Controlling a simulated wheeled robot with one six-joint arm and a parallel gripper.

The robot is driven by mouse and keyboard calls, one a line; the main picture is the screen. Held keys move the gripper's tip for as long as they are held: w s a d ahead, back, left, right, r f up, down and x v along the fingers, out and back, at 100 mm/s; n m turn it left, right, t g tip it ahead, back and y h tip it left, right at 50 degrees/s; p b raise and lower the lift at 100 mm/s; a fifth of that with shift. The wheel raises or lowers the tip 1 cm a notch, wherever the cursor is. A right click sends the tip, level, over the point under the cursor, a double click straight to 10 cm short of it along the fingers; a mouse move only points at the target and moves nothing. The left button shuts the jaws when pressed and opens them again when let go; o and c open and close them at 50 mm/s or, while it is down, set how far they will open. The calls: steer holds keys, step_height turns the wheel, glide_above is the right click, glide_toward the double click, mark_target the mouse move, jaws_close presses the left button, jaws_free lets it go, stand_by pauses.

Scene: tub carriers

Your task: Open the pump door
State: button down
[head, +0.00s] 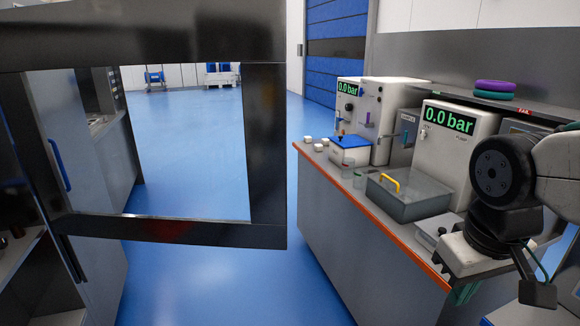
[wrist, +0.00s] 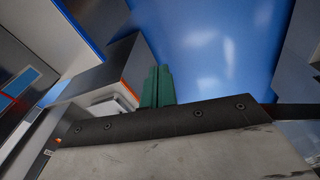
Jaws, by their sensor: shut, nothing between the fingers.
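My gripper (head: 464,294) hangs at the right of the head view, beside the front edge of the bench. Its green fingers are together, with nothing between them; they also show in the wrist view (wrist: 152,88). I cannot tell for sure which door is the pump door. A white unit (head: 480,125) on the bench has a green "0.0 bar" display and small labels. A second white unit (head: 383,95) with the same reading stands farther back. Between them, a grey box (head: 408,125) has a green handle (head: 405,138). My gripper is apart from all of these.
A grey tub (head: 415,205) with a yellow handle (head: 390,181) and a blue-lidded box (head: 350,142) stand on the bench (head: 340,205). A large dark frame (head: 265,150) fills the left, before grey cabinets (head: 85,170). The blue floor (head: 185,165) is clear between.

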steer(key=w+f+n+t, duration=0.4)
steer(key=w+n, duration=0.1)
steer(key=w, duration=0.8)
steer(key=n+t+y, duration=0.9)
steer(key=n+y, duration=0.3)
steer(key=n, duration=0.7)
glide_toward(280, 161)
steer(key=s+a+x, duration=0.1)
steer(key=x, duration=0.4)
steer(key=shift+w+d+r, duration=0.1)
steer(key=shift+w+d, duration=0.15)
steer(key=shift+w, duration=0.55)
